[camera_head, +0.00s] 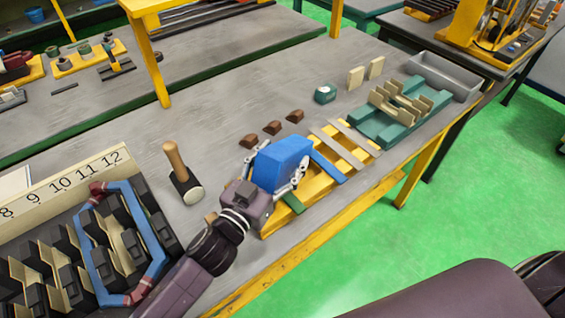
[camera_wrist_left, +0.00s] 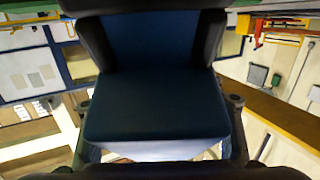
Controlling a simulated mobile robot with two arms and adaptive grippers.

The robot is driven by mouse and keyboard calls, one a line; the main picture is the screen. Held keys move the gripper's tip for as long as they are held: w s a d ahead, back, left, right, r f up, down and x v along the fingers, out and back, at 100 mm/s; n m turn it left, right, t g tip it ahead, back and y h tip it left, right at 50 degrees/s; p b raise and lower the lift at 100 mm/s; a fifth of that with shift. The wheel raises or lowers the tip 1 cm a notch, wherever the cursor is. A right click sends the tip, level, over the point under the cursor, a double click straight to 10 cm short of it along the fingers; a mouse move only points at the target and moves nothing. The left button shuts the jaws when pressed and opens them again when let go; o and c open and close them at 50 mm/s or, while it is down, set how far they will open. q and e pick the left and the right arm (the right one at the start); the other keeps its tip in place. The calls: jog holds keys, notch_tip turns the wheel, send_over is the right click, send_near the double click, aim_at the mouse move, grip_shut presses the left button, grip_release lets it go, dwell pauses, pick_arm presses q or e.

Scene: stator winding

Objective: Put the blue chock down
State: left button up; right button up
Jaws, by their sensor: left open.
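The blue chock (camera_head: 283,160) is at the left end of a yellow rack, and it fills the middle of the left wrist view (camera_wrist_left: 155,105). My left gripper (camera_head: 276,172) is around the chock, one finger on each side, with its jaws open. Whether the fingers touch the chock is unclear. The gripper and wrist hide its near lower part, so I cannot tell whether it rests on the rack or is just above it. My right gripper is not in view.
The yellow rack (camera_head: 337,160) holds coloured slats. Brown wedges (camera_head: 272,128) lie behind it. A mallet (camera_head: 182,180) stands to the left, near a numbered rack (camera_head: 75,185) with a blue frame. A green fixture (camera_head: 385,130) and grey bin (camera_head: 440,75) are to the right.

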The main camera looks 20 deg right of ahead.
pick_arm(q)
jog(key=shift+c, duration=0.5)
jog(key=shift+r, duration=0.1)
jog(key=shift+c, duration=1.1)
jog(key=c, duration=1.3)
jog(key=shift+r, duration=0.1)
grip_shut()
